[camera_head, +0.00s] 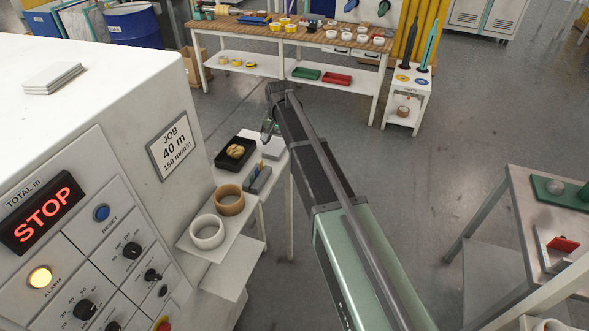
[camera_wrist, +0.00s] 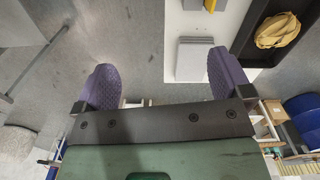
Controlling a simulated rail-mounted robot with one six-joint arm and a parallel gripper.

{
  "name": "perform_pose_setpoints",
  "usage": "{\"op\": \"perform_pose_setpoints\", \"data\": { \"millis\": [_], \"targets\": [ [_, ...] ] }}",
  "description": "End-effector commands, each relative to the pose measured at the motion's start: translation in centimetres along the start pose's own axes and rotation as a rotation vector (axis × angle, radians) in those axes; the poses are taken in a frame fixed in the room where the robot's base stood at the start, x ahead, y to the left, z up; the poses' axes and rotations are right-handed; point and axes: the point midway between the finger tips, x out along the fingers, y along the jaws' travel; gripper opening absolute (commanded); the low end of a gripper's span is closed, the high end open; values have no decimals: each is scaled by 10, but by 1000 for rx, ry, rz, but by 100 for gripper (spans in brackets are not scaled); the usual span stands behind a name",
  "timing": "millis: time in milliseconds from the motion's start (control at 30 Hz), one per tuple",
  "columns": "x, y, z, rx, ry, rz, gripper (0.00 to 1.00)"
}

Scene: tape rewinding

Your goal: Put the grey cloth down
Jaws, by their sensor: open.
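A flat, light grey folded piece, which looks like the grey cloth (camera_wrist: 193,62), lies on the white side shelf in the wrist view. It also shows in the head view (camera_head: 273,149), beside a black tray (camera_head: 222,160). My gripper (camera_wrist: 164,78) is open in the wrist view, with its two purple fingers wide apart and nothing between them. The cloth lies beyond the fingers, nearer the right one. In the head view my gripper (camera_head: 268,130) is above the far end of the shelf, partly hidden by my arm.
The black tray holds a crumpled yellow-tan cloth (camera_head: 237,151). A brown tape roll (camera_head: 229,199) and a white roll (camera_head: 207,232) sit on the near shelf. The machine (camera_head: 110,110) stands left, showing STOP. A metal table (camera_head: 520,200) is at right; open floor lies between.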

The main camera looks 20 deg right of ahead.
Motion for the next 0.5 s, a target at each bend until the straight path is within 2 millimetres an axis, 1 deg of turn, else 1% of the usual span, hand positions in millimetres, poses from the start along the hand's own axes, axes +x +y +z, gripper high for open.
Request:
{"op": "perform_pose_setpoints", "data": {
  "millis": [33, 67, 100, 200, 233, 300, 333, 400, 500],
  "targets": [
    [0, 35, 70, -68, 0, 0, 97],
    [0, 50, 102, -117, 0, 0, 97],
    [0, 70, 142, -183, 0, 0, 97],
    [0, 109, 222, -325, 0, 0, 97],
    [0, 117, 239, -357, 0, 1, 97],
    [0, 130, 265, -413, 0, 1, 97],
    [0, 132, 270, -428, 0, 1, 97],
    [0, 134, 274, -444, 0, 1, 97],
    [0, 133, 271, -445, 0, 1, 97]
  ]
}}
